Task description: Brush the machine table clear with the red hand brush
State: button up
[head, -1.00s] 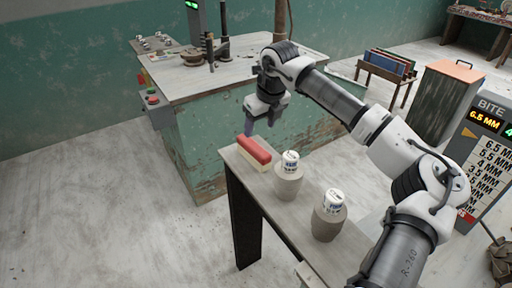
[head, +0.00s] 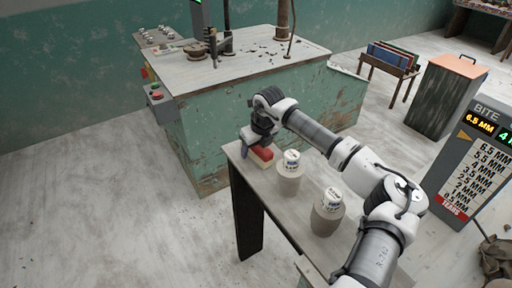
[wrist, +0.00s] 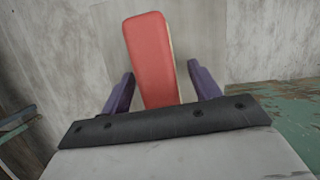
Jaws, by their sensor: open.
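In the wrist view the brush's red back (wrist: 152,58) stands between the two purple fingers of my gripper (wrist: 160,88), which are apart, with a gap on each side. The machine table (head: 235,65) is a green block with a pale top. Dark crumbs (head: 262,50) are scattered on its top, mostly toward the back and right.
Two grey jars with white labelled tops, one nearer the brush (head: 289,175) and one farther (head: 327,212), stand on the bench. A post and dark fittings (head: 225,42) rise from the machine table. An orange-lidded bin (head: 445,95) and a bite display board (head: 478,150) stand right.

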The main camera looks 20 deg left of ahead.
jog(key=c, duration=1.1)
jog(key=shift+r, duration=0.2)
